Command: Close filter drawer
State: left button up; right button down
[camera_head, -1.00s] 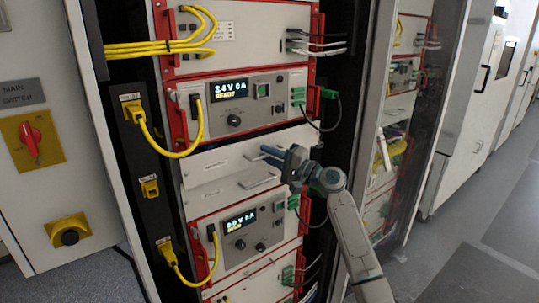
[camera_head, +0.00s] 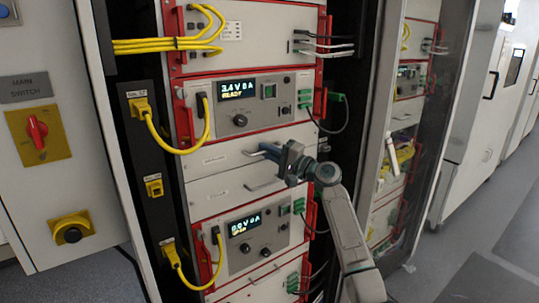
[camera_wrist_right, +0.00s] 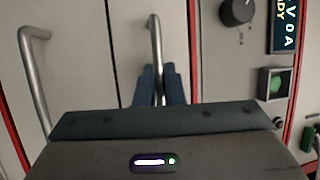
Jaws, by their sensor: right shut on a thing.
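Two pale drawer fronts sit between the two cycler units in the rack; their small labels are too small to read. The upper drawer front (camera_head: 213,160) looks about flush with the panels around it; a small gap cannot be ruled out. My right gripper (camera_head: 266,151) is shut on the bar handle at the right part of this drawer. In the right wrist view the fingers (camera_wrist_right: 160,86) clasp the metal handle (camera_wrist_right: 155,38). The lower drawer front (camera_head: 222,194) looks flush, and its own handle (camera_wrist_right: 36,85) is free. My left gripper is not in view.
The upper cycler unit (camera_head: 210,118) reads READY; the lower cycler unit (camera_head: 272,254) sits below the drawers. Yellow cables (camera_head: 172,150) loop at the left, and a black cable (camera_head: 336,130) hangs at the right. A glass door (camera_head: 425,120) stands open at right.

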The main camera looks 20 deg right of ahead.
jog(key=c, duration=1.8)
grip_release()
jog(key=shift+w+r, duration=0.1)
jog(key=shift+s+d+f, duration=0.2)
jog(key=shift+f, duration=0.05)
jog(key=b+v, duration=0.4)
jog(key=v, duration=0.6)
jog(key=shift+s+r, duration=0.1)
